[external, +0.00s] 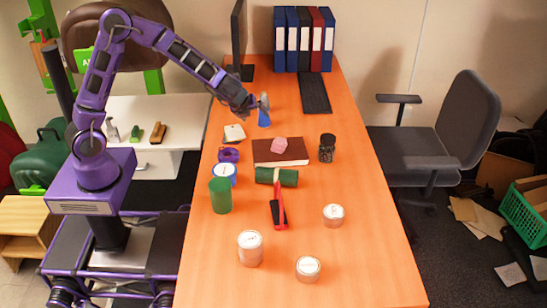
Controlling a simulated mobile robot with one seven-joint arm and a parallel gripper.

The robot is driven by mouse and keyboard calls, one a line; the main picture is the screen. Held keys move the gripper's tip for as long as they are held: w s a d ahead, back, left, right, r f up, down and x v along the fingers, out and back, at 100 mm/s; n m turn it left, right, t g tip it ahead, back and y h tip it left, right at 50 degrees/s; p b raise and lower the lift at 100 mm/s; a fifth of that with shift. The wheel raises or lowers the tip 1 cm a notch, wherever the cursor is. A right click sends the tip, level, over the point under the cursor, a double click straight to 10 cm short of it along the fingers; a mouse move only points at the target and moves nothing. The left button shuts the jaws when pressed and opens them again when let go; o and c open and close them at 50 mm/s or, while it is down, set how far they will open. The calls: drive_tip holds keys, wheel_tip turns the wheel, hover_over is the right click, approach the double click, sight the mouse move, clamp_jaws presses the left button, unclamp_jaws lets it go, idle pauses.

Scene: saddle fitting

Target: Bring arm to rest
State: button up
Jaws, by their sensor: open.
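My purple arm (190,58) reaches from its base at the left out over the orange desk (340,260). My gripper (262,103) is over the back part of the desk, close to a small blue object (264,118). The gripper's fingers are small in this view. I cannot tell whether they touch the blue object. Nothing clearly shows held between them.
A brown book (290,158) with a pink block (280,144), a dark jar (327,148), a green roll (288,178), a red-and-black tool (278,210), a green cylinder (220,195) and several tins crowd the middle. Binders (303,40) and a monitor (239,35) stand behind.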

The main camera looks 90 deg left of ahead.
drive_tip(key=s+d+r+t+h+p, duration=0.1)
drive_tip(key=s+r+t, duration=0.1)
drive_tip(key=r, duration=0.6)
drive_tip(key=s+d+r+t+p, duration=0.1)
drive_tip(key=d+r+p, duration=0.1)
drive_tip(key=r, duration=0.7)
drive_tip(key=s+a+f+n+g, duration=0.2)
drive_tip(key=s+f+n, duration=0.1)
drive_tip(key=s+n, duration=0.15)
drive_tip(key=s+d+n+t+h+b, duration=0.1)
drive_tip(key=s+d+n+h, duration=0.5)
drive_tip(key=s+d+n, duration=0.7)
drive_tip(key=s+d, duration=0.6)
drive_tip(key=shift+s+d+n, duration=0.2)
drive_tip(key=shift+d+n, duration=0.1)
drive_tip(key=shift+n, duration=0.05)
